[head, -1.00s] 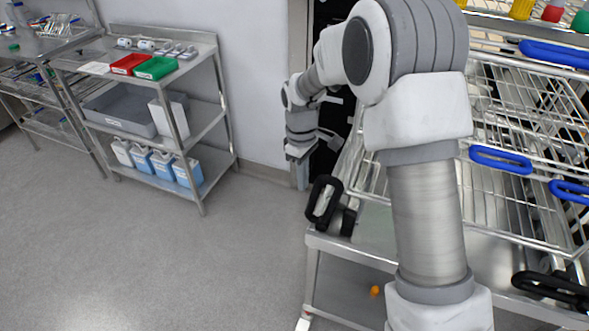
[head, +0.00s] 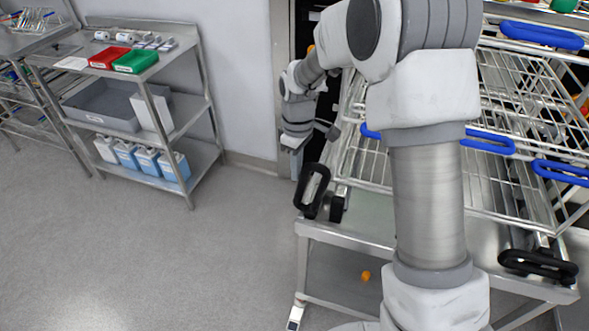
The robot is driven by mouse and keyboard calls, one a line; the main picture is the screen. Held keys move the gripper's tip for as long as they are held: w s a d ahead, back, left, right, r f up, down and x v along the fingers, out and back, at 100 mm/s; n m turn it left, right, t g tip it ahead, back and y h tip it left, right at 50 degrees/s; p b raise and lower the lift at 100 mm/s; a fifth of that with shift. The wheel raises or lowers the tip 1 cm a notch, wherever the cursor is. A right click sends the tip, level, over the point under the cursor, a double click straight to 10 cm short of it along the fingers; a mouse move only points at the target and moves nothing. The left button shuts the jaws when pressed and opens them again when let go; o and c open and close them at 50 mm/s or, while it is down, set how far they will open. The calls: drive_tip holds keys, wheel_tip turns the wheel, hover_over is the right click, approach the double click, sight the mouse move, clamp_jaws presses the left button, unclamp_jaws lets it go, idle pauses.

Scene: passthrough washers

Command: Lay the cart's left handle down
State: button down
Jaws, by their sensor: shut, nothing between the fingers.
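The cart (head: 372,238) stands at the right with a wire rack (head: 500,185) on it. Its left handle (head: 312,190) is a black loop at the cart's left front corner, standing up and slightly tilted. The right handle (head: 538,264) is a black loop lying low at the right front corner. My gripper (head: 292,150) hangs above and behind the left handle, pointing down, apart from it. It looks shut and empty. My arm hides the middle of the cart and part of the rack.
A steel shelf cart (head: 205,120) with red (head: 108,58) and green (head: 136,61) trays stands at the left wall. Blue rack handles (head: 541,35) stick out at the right. A small orange object (head: 366,276) lies under the cart's top. The floor (head: 130,250) at the left is clear.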

drive_tip(key=shift+s+d, duration=0.1)
drive_tip(key=shift+d, duration=0.15)
drive_tip(key=shift+s+d+r+y, duration=0.1)
drive_tip(key=shift+d+y, duration=0.2)
drive_tip(key=shift+y, duration=0.1)
drive_tip(key=s+d, duration=0.2)
drive_tip(key=d, duration=0.5)
drive_tip(key=shift+s, duration=0.3)
